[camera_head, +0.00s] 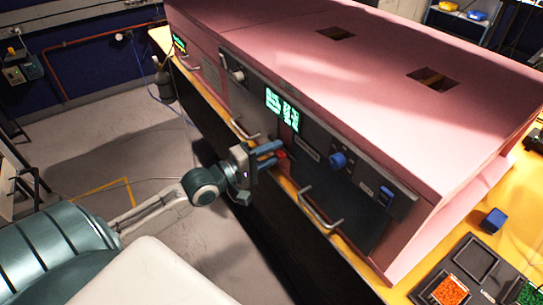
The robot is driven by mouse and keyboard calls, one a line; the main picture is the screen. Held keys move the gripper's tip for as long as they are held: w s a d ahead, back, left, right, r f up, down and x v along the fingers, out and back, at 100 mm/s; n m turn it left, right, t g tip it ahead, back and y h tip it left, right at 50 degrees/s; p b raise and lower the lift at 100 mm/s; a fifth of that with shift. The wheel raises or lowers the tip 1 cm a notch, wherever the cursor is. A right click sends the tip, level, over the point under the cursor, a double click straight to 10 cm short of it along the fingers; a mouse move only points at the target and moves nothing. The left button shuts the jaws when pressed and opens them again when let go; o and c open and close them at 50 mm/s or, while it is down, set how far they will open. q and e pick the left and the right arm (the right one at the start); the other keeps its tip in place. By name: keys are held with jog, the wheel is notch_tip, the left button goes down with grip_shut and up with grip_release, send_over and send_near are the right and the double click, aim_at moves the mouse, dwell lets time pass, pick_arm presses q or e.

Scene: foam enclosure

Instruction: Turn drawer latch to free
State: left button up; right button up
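A pink foam enclosure (400,104) stands on a yellow bench, with dark front panels. Its front carries a blue knob (338,160), a smaller blue part (386,194) to the right and a small red part (282,154) to the left. I cannot tell which is the drawer latch. Metal handles show on the front, one lower right (320,211) and one further left (244,130). My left gripper (272,153) is open, its two blue fingers apart and pointing at the front by the red part. Whether they touch it is unclear. My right gripper is out of view.
Green displays (282,108) glow on the front. Open floor (95,125) lies at left.

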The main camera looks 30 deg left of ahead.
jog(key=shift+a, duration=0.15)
pick_arm(q)
grip_shut()
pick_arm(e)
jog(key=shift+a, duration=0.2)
